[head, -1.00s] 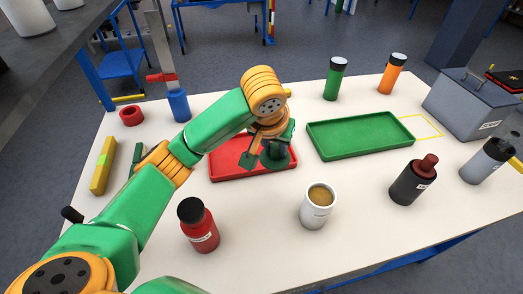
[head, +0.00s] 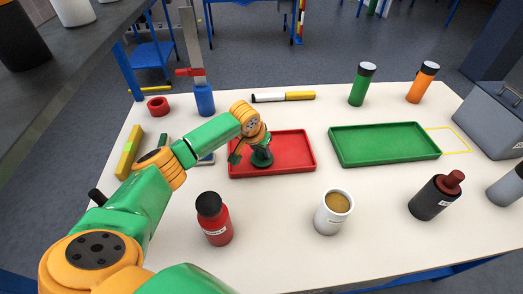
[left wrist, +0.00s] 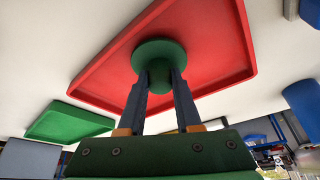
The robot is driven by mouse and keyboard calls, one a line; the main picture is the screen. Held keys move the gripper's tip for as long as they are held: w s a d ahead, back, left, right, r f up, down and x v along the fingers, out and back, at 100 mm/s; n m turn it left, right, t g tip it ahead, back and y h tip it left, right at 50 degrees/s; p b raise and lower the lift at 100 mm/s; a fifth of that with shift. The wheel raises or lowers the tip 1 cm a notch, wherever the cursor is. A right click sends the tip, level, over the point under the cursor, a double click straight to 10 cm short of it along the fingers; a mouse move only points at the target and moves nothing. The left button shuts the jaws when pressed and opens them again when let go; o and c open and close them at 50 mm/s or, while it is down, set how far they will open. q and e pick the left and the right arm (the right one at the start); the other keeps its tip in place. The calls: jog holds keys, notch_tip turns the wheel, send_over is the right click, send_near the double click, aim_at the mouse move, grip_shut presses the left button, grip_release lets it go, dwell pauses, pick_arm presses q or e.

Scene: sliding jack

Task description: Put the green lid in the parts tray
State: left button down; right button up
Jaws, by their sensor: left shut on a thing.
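The green lid (head: 262,157) is a dark green round piece with a knob. My left gripper (head: 251,149) is shut on its knob. In the left wrist view the lid (left wrist: 160,52) sits at the tips of the two dark fingers (left wrist: 158,82), over the floor of a red tray (left wrist: 205,45). In the head view it also shows within the outline of the red tray (head: 295,153), towards its left half. I cannot tell whether the lid touches the tray floor. A green tray (head: 385,145) lies to the right, empty. My right gripper is out of view.
A red bottle (head: 214,220), a white mug (head: 333,212) and a dark bottle (head: 436,197) stand in front of the trays. A yellow and white marker (head: 284,96) lies behind. A blue cylinder (head: 204,100) stands back left. The table between the trays is clear.

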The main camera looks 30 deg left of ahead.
pick_arm(q)
jog(key=c, duration=0.6)
grip_release()
jog(key=shift+f, duration=0.1)
jog(key=shift+r, duration=0.25)
jog(key=p+v, duration=0.1)
jog(key=v, duration=1.1)
